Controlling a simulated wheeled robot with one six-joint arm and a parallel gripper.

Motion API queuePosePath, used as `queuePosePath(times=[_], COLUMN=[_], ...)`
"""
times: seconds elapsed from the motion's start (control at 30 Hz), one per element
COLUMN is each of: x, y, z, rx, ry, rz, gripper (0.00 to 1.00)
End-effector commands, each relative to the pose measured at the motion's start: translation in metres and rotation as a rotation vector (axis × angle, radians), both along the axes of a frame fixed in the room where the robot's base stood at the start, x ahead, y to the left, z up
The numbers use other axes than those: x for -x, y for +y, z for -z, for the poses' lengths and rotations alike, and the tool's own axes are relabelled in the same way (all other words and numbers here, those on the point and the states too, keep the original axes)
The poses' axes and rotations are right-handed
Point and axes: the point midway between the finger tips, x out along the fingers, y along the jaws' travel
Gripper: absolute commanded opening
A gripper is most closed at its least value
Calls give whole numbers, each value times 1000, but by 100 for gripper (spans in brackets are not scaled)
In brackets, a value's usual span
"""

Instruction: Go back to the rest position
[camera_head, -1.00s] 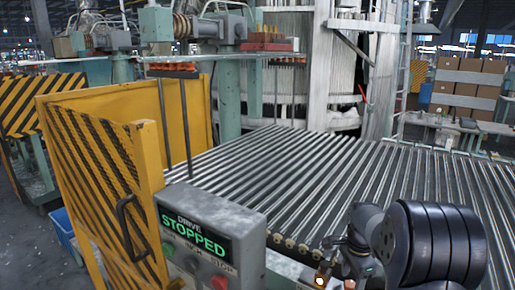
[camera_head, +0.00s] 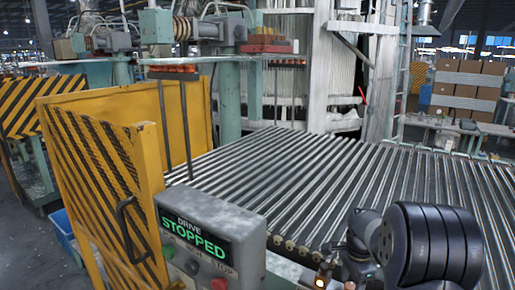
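My arm shows at the bottom right, folded low in front of the roller bed (camera_head: 300,185). Its thick black ribbed part faces me and hides part of the bed's right side. My gripper is not clearly visible; its fingers cannot be made out. A control box (camera_head: 205,215) stands at the front, left of my arm.
A yellow guard (camera_head: 108,185) with black stripes and a handle stands open at the left. A blue bin (camera_head: 62,232) is beside it on the floor. Tall machinery (camera_head: 300,90) stands behind the bed. Cardboard boxes (camera_head: 468,85) are at the back right.

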Motion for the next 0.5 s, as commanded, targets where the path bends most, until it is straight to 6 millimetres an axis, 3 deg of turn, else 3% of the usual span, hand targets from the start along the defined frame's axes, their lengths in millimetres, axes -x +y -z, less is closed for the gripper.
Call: queuePosePath(times=[0.5], x=[0], y=[0], z=[3], rx=[0], ry=[-1], rz=[-407], gripper=[56])
